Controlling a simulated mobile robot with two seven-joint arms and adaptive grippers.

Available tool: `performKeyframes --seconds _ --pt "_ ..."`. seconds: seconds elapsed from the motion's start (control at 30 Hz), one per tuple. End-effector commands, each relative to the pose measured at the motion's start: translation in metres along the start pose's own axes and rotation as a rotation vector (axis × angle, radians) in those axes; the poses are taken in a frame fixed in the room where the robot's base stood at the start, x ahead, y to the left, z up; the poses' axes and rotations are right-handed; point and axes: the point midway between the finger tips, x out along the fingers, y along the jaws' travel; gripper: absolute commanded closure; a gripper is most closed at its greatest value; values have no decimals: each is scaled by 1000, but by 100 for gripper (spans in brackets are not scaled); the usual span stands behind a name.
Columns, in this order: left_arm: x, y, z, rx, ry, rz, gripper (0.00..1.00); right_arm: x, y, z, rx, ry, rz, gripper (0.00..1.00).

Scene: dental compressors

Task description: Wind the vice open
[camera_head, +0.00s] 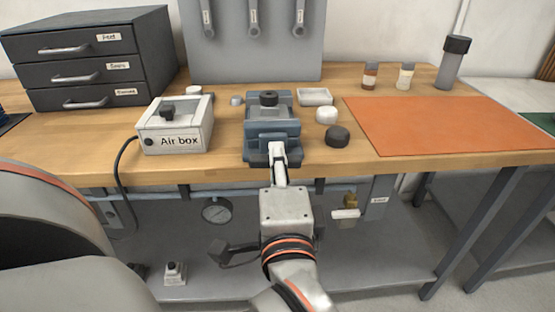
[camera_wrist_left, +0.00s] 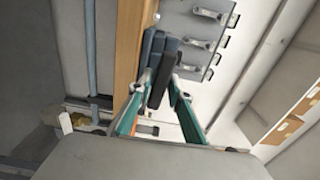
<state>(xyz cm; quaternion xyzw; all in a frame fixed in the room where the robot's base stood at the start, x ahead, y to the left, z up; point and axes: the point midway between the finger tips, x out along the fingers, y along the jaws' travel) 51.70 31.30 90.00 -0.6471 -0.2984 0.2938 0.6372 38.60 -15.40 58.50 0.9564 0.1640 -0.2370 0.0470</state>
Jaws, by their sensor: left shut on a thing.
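The blue-grey vice (camera_head: 272,125) stands at the front edge of the wooden bench, with a dark round knob on its top. It also shows in the left wrist view (camera_wrist_left: 160,58), turned on its side. My left gripper (camera_head: 278,153) reaches up to the front of the vice, below its jaws. In the left wrist view its two green-lined fingers (camera_wrist_left: 160,85) straddle the dark front part of the vice. It is shut on the vice handle, which the fingers and vice body mostly hide. My right gripper is in neither view.
The Air box (camera_head: 178,140) with its black cable stands left of the vice. A white tray (camera_head: 315,96), a white round piece (camera_head: 326,115) and a dark one (camera_head: 337,137) stand close on its right. The orange mat (camera_head: 440,125) is bare.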

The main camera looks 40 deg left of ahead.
Motion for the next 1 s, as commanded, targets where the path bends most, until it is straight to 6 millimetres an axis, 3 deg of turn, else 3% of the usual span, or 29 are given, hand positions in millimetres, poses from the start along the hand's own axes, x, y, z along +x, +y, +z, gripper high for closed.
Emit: performKeyframes --seconds 0.13,0.17,0.2,0.63,1.0 --pt "0 1 0 1 0 3 100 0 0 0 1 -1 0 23" --pt "0 1 0 1 0 3 79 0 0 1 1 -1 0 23" --pt "0 1 0 1 0 3 69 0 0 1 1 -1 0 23" --pt "-6 1 -1 1 2 3 69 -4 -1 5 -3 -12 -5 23" --pt "-61 2 -1 2 2 5 69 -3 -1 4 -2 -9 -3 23"
